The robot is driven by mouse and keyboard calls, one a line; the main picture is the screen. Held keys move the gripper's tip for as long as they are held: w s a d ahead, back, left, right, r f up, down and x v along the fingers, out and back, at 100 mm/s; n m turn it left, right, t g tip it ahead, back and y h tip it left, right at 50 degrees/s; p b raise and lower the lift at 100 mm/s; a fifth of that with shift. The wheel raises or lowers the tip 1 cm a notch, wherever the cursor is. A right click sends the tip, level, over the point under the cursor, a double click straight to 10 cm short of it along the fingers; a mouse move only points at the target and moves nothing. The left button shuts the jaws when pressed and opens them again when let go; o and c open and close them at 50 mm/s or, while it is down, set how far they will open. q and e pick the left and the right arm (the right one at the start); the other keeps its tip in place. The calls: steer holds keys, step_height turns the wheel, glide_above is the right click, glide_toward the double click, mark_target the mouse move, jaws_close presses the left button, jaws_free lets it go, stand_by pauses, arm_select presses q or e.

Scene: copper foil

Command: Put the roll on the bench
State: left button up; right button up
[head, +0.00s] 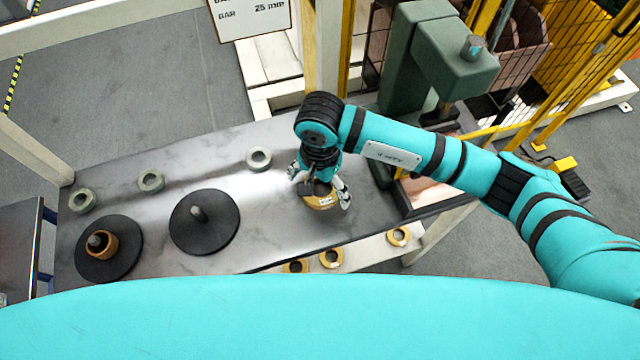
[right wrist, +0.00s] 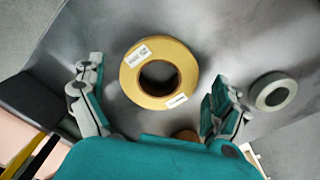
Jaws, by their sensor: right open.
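The roll is a yellow ring with white labels and a dark core (head: 322,203). It lies flat on the grey metal bench (head: 275,225), towards its right end, and shows whole in the right wrist view (right wrist: 131,78). My right gripper (head: 320,188) is open above the roll, with one finger out to each side. In the right wrist view a clear gap shows between each finger and the roll, and nothing is held. In the head view the gripper hides part of the roll. My left gripper is out of view.
Several grey rings (head: 150,171) line the bench's back. Two black discs with spindles stand left; the left disc (head: 112,262) carries a copper-coloured roll (head: 110,244). Small yellow rings (head: 331,250) lie on the front ledge. A green press (head: 400,65) stands back right.

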step_height(320, 180, up, 11)
steer(key=b, duration=0.3)
